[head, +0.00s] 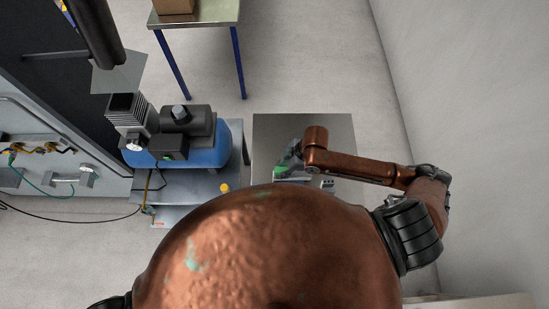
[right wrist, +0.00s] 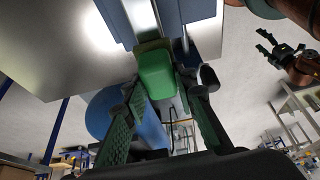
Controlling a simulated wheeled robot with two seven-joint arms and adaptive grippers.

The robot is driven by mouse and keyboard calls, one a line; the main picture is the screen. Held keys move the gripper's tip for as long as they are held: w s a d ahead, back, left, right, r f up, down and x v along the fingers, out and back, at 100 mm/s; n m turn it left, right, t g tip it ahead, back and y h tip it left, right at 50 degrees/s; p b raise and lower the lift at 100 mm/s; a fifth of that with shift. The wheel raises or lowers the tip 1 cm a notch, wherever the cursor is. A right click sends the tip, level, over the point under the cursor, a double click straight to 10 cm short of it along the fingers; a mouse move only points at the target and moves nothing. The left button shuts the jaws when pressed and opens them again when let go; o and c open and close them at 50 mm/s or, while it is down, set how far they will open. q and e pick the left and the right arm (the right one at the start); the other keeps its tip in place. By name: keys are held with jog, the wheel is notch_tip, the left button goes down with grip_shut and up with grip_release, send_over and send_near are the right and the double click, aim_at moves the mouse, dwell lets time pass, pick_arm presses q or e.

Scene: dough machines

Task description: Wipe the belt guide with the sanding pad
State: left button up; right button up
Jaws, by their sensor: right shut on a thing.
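My right gripper (right wrist: 160,95) is shut on a green block (right wrist: 155,72), which I take to be the sanding pad. The pad sits between the two dark green fingers, its far end close to grey and blue parts. In the head view my right gripper (head: 286,167) is over the grey table, with green showing at it, partly hidden by my arm. I cannot tell for sure which part is the belt guide; a grey-blue piece (right wrist: 182,12) lies just past the pad. My left gripper (right wrist: 270,45) appears empty at the right of the wrist view, fingers apart.
A grey-topped table (head: 285,128) stands under my right arm, with a small grey part (head: 326,184) on it. A blue and black machine (head: 200,140) stands to its left. A wall (head: 460,90) rises at the right. Another table (head: 200,17) is further back, with open floor between.

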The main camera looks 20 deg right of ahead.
jog(key=shift+w+a, duration=0.2)
jog(key=shift+a, duration=0.6)
jog(key=shift+w+a+r+p, duration=0.15)
jog(key=shift+w+r+p, duration=0.05)
jog(key=shift+r+p, duration=0.85)
jog(key=shift+s+r+p, duration=0.15)
jog(key=shift+r+p, duration=0.8)
jog(key=shift+p, duration=0.15)
jog(key=shift+r+p, duration=0.95)
jog(key=shift+p, duration=0.2)
jog(key=shift+r, duration=1)
